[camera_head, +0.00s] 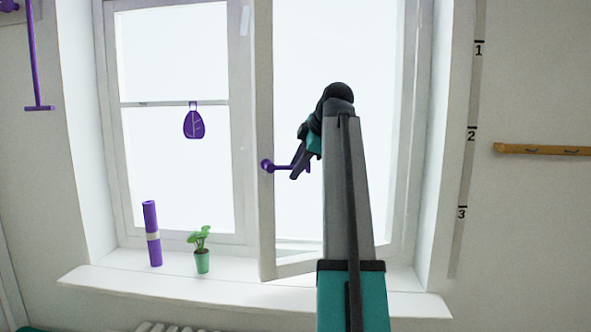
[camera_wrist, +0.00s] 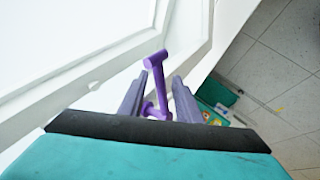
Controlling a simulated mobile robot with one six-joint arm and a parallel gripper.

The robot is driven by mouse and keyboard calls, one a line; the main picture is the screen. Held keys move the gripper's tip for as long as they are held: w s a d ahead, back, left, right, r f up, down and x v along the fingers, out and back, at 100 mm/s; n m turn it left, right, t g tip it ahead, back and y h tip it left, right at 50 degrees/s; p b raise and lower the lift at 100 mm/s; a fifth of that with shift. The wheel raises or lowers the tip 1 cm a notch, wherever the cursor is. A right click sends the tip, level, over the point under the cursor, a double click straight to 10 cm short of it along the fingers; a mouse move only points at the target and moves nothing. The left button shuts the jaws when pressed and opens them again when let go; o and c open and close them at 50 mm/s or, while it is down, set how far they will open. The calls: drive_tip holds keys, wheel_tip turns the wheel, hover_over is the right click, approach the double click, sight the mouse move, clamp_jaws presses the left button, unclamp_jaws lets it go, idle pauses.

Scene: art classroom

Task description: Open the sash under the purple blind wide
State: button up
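The right-hand sash (camera_head: 265,215) stands ajar, its left edge swung into the room. A purple lever handle (camera_head: 283,168) sits on that edge. It also shows in the wrist view (camera_wrist: 157,74), with the white sash frame (camera_wrist: 75,105) beside it. My gripper (camera_head: 299,170) is at the handle's right end. In the wrist view my two fingers (camera_wrist: 156,88) stand apart, one on each side of the handle, with visible gaps. The finger-to-handle contact low between the fingers is unclear. I see no purple blind over the window.
A purple roll (camera_head: 151,234) and a green potted plant (camera_head: 202,256) stand on the sill (camera_head: 130,283), left of the sash. A purple ornament (camera_head: 194,121) hangs at the left pane. A wooden rail (camera_head: 540,149) is on the right wall. Tiled floor (camera_wrist: 275,70) shows below.

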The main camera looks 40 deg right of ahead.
drive_tip(key=p+v, duration=0.2)
drive_tip(key=v, duration=1)
drive_tip(key=shift+s+r, duration=0.25)
